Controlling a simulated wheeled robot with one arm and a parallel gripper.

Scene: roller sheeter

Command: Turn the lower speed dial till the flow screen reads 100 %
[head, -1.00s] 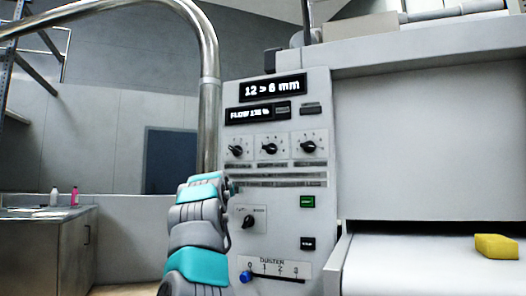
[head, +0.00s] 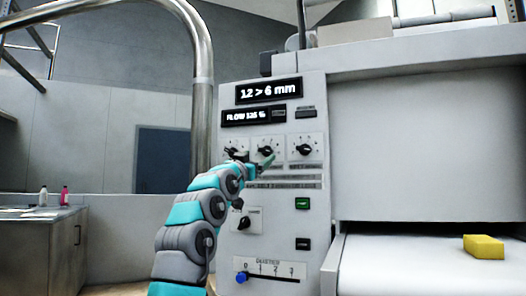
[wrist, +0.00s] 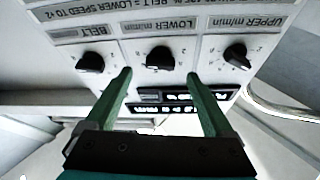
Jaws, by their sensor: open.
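The lower speed dial (head: 266,150) is the middle of three black knobs on the grey control panel. In the wrist view, the picture is upside down and this dial (wrist: 160,58) sits under the label LOWER m/min. My gripper (wrist: 158,76) is open, its two green fingers apart on either side of that dial's line, tips just short of the knob. I see no contact. In the head view my gripper (head: 254,161) is at the panel just below the dial row, partly hiding the left dial. The flow screen (head: 246,116) seems to read 125 %, in small print.
The upper dial (wrist: 235,57) and belt dial (wrist: 91,62) flank the lower dial closely. A screen above reads 12 > 6 mm (head: 269,91). Below are a small knob (head: 243,223), green (head: 302,203) and black buttons, and a blue-ended slider (head: 241,277).

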